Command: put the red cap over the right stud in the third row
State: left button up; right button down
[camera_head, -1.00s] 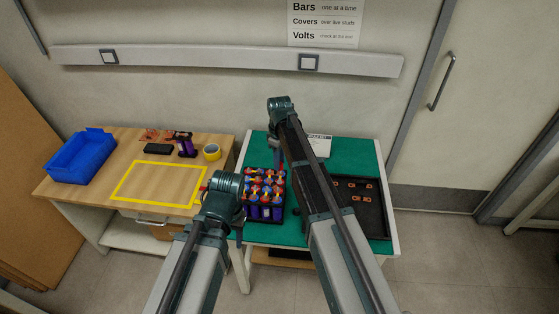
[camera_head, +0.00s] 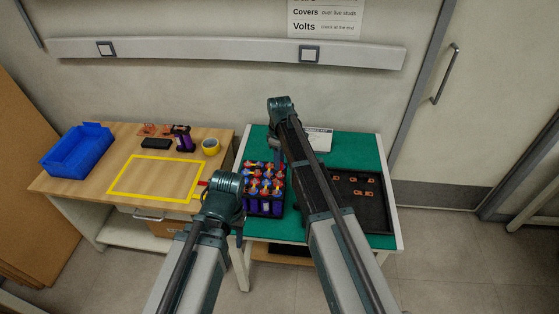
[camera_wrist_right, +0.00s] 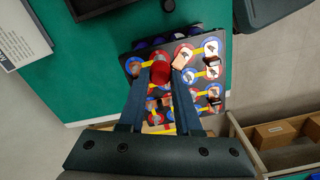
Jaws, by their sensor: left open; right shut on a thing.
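The battery block (camera_head: 264,207) stands on the green-topped table, dark-sided with purple cells. Its top has rows of studs ringed in red or blue, with copper pieces on several; it also shows in the right wrist view (camera_wrist_right: 222,93). My right gripper (camera_wrist_right: 162,72) is shut on the red cap (camera_wrist_right: 159,75), held over the block's top, partly covering it. I cannot tell which stud lies under the cap or whether they touch. In the head view my right arm hides most of that gripper (camera_head: 277,158). My left gripper (camera_head: 239,232) hangs open beside the block's left side.
A black tray (camera_head: 378,216) with several copper bars lies to the right on the green table (camera_head: 365,150). The wooden bench (camera_head: 105,185) holds a blue bin (camera_head: 77,150), yellow tape (camera_head: 210,147) and a yellow-outlined area. A white card (camera_head: 319,140) lies behind my right arm.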

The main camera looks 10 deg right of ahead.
aim_at(279, 172)
jog(key=shift+f, duration=0.15)
dwell(0.4)
jog(key=shift+f+b, duration=1.55)
jog(key=shift+b, duration=0.2)
jog(key=c, duration=0.5)
grip_release()
jog(key=shift+r, duration=0.1)
notch_tip(279, 172, up, 6)
jog(key=p, duration=0.6)
